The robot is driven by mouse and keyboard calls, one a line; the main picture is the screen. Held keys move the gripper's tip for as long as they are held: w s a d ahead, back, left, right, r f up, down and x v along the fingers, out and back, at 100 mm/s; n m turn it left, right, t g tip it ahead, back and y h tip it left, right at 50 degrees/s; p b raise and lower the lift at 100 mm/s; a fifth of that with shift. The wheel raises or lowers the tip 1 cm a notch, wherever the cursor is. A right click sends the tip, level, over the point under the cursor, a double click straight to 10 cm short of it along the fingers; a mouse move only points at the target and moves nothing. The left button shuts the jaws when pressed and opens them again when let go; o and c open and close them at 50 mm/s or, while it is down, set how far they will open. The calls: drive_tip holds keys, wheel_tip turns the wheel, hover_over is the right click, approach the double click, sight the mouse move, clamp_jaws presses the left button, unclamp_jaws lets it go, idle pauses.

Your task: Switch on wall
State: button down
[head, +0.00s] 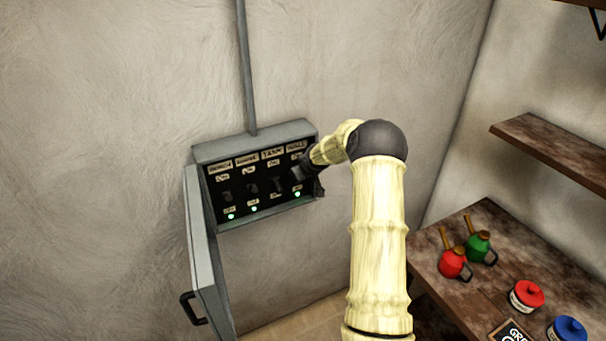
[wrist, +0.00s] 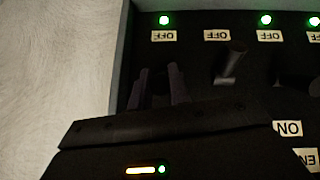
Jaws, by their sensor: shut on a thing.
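A grey switch box (head: 254,136) with a black panel is fixed to the wall. It has a row of levers under labels, ON marks above and OFF marks below. The label above the far right column is too blurred to read surely. My gripper (head: 308,184) is at that far right column, its fingers (wrist: 161,80) shut around its lever, which they mostly hide. The green light (wrist: 164,20) of this column is lit. The neighbouring TANK lever (wrist: 232,65) points toward OFF, and no light shows under it. The two columns on the left in the head view have lit green lights.
The box's grey door (head: 203,256) hangs open on the left, with a black handle. A wooden table (head: 484,225) at the right holds a red and a green oil can and red and blue lidded jars. A wooden shelf (head: 552,157) is above it.

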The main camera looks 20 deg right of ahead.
drive_tip(key=shift+r, duration=0.1)
drive_tip(key=c, duration=1.3)
unclamp_jaws()
drive_tip(key=shift+r, duration=0.1)
drive_tip(key=b+v, duration=0.5)
drive_tip(key=v, duration=1.2)
drive_tip(key=shift+s+a, duration=0.1)
drive_tip(key=shift+a, duration=0.05)
drive_tip(key=s+a+f+g+b, duration=0.1)
drive_tip(key=s+a+f, duration=0.25)
drive_tip(key=a, duration=0.25)
drive_tip(key=s+a+f+g, duration=0.1)
drive_tip(key=s+a+f, duration=0.2)
drive_tip(key=s+a, duration=0.15)
drive_tip(key=s+a+f+g, duration=0.1)
drive_tip(key=s+a+f, duration=0.1)
drive_tip(key=s, duration=0.4)
drive_tip(key=s+a+f+m+g+b, duration=0.1)
drive_tip(key=s+a+f, duration=0.1)
drive_tip(key=s+a, duration=0.2)
drive_tip(key=s+a+f+m+g+b, duration=0.1)
drive_tip(key=s+a+f, duration=0.1)
drive_tip(key=s, duration=0.7)
drive_tip(key=shift+a+f+y, duration=0.3)
drive_tip(key=shift+a+f, duration=0.1)
drive_tip(key=shift+a, duration=0.2)
